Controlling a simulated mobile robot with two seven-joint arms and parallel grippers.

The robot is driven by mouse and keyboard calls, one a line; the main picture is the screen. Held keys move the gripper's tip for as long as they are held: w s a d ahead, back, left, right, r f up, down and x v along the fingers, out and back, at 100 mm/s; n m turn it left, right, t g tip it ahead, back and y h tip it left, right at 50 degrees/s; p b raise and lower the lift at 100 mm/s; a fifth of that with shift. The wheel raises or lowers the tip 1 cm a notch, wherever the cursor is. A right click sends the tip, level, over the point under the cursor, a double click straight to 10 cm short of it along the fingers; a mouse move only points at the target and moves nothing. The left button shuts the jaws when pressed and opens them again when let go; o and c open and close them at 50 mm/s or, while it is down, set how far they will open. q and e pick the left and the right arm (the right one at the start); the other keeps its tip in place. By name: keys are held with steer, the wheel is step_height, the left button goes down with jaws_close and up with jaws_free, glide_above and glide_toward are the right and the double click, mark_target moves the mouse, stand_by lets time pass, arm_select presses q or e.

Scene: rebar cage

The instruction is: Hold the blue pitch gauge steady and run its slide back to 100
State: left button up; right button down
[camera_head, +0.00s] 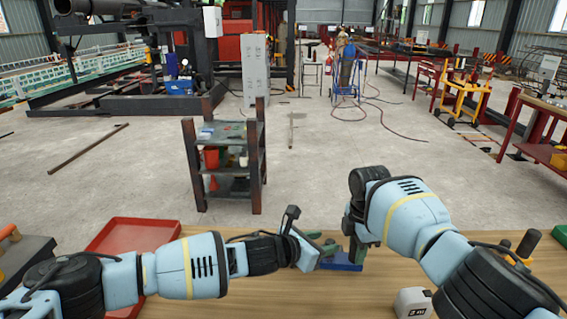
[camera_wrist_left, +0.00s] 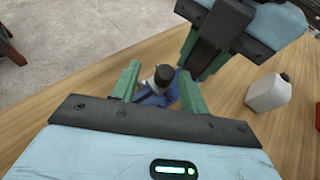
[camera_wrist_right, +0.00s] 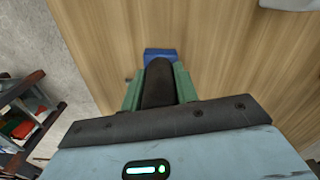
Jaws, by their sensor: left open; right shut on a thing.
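The blue pitch gauge (camera_head: 342,263) lies low over the wooden table, partly hidden by my grippers. My right gripper (camera_head: 358,252) is shut on a thick black part (camera_wrist_right: 158,85), which appears to be the gauge's grip; a blue end of the gauge (camera_wrist_right: 160,53) shows beyond it. My left gripper (camera_head: 320,246) is open beside the right one. In the left wrist view a small grey piece with a dark top (camera_wrist_left: 162,77), perhaps the slide, stands between its green fingers, with blue gauge body (camera_wrist_left: 158,99) below. I cannot tell whether the fingers touch it. The scale is not readable.
A red tray (camera_head: 133,236) lies on the table (camera_head: 230,295) at left. A white container (camera_head: 413,302) stands near the front right, and also shows in the left wrist view (camera_wrist_left: 268,93). A dark shelf rack (camera_head: 225,160) stands on the floor beyond the table.

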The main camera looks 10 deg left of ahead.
steer(key=shift+d, duration=0.1)
arm_select(q)
steer(key=v, duration=1)
steer(key=w+a+r+m+t+y, duration=0.1)
steer(key=w+r+m, duration=0.4)
steer(key=m, duration=0.6)
steer(key=w+a+r+m+t+y, duration=0.1)
steer(key=w+a+r+m+y, duration=0.2)
steer(key=m, duration=0.7)
steer(key=w+a+r+m+y, duration=0.2)
steer(key=w+r+m+y, duration=0.3)
steer(key=w+m, duration=0.3)
steer(key=r+m, duration=0.1)
steer(key=m, duration=0.2)
steer(key=shift+r+m+t, duration=0.3)
steer(key=shift+r+t, duration=0.1)
